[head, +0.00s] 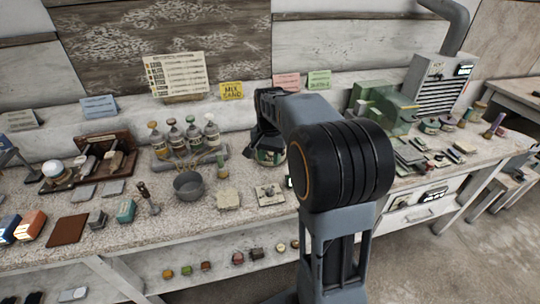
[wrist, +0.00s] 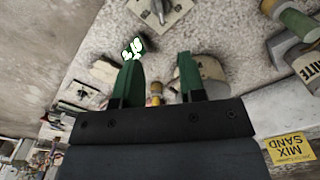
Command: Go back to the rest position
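My gripper (wrist: 160,70) shows in the wrist view as two green fingers standing apart, with nothing held between them. In the head view my arm reaches over the back of the workbench (head: 240,215), and the dark gripper end hangs above it near a round tin (head: 268,157). My own arm hides part of the bench, and the fingertips are hard to make out in the head view. In the wrist view a small yellow-topped item (wrist: 155,90) lies beyond the fingers, apart from them.
Several capped bottles (head: 194,135), a grey bowl (head: 188,185) and a yellow MIX SAND card (head: 231,91) are left of my arm. A green machine (head: 385,108) and a grey vented unit (head: 440,82) stand to the right. Small flat pieces crowd the bench front.

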